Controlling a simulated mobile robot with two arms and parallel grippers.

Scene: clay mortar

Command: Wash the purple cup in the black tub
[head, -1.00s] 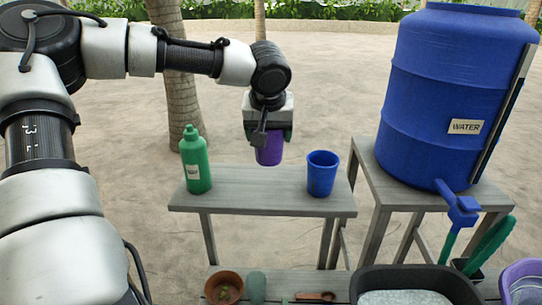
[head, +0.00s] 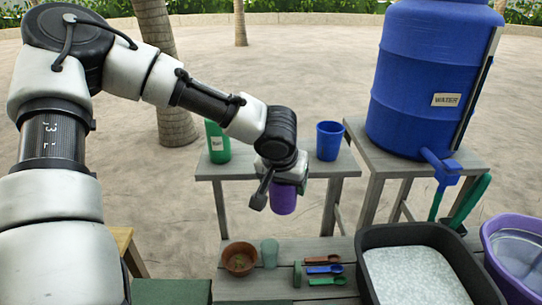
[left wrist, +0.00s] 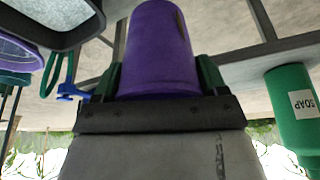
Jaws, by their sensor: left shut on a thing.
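My left gripper (head: 283,182) is shut on the purple cup (head: 284,200) and holds it in the air, in front of the far bench's front edge. In the left wrist view the purple cup (left wrist: 160,50) sits between the two dark green fingers. The black tub (head: 365,285) stands at the lower right in the head view, full of white foamy or grainy-looking contents. Part of the black tub (left wrist: 60,38) also shows at the upper left of the left wrist view. My right gripper is not in view.
A green soap bottle (head: 217,143) and blue cup (head: 329,140) stand on the far bench (head: 240,171). A blue water barrel (head: 420,90) stands right. A purple tub (head: 490,245) holds water beside the black tub. A clay bowl (head: 239,258), green cup (head: 270,252) and colored spoons (head: 324,269) lie on the near table.

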